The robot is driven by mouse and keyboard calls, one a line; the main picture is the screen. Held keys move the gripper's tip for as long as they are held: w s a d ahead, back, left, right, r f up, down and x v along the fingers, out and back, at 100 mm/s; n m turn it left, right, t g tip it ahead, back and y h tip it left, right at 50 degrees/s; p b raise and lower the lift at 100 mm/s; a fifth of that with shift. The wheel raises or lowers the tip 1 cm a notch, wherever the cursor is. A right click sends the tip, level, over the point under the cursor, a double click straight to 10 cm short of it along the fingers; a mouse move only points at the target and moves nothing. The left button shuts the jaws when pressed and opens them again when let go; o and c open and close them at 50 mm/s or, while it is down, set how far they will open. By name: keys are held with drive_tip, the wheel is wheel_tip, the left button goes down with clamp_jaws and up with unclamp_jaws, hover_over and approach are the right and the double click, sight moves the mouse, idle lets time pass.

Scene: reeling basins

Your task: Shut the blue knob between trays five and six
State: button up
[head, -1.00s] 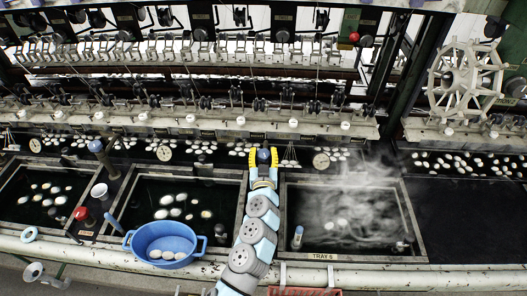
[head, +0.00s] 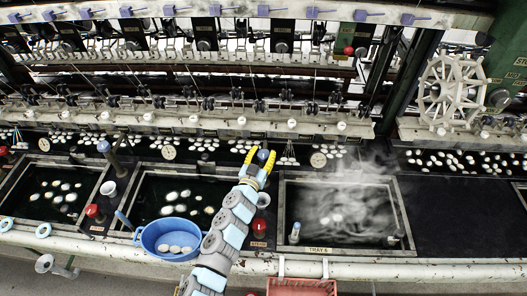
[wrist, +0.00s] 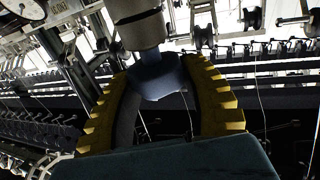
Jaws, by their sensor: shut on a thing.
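The blue knob (head: 263,155) sits at the back, between the tray labelled tray 6 (head: 408,215) on the right and the dark tray (head: 137,205) on the left. My gripper (head: 258,163) has its yellow fingers shut around the knob. In the wrist view the knob (wrist: 157,77) is held between both ridged fingers, below a grey metal cylinder. The fingers hide part of the knob. The tray on the right steams; the tray on the left holds several white cocoons. My arm partly covers the gap between the trays.
A blue basin (head: 149,243) with cocoons stands at the left tray's front edge. A blue-topped post (head: 105,147) and a white cup (head: 108,190) stand further left. Round dials (head: 318,160) and reeling machinery line the back. A red crate (head: 300,288) is at the front.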

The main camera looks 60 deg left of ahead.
idle(0.3)
drive_tip(key=o, duration=1.2)
drive_tip(key=v, duration=1.2)
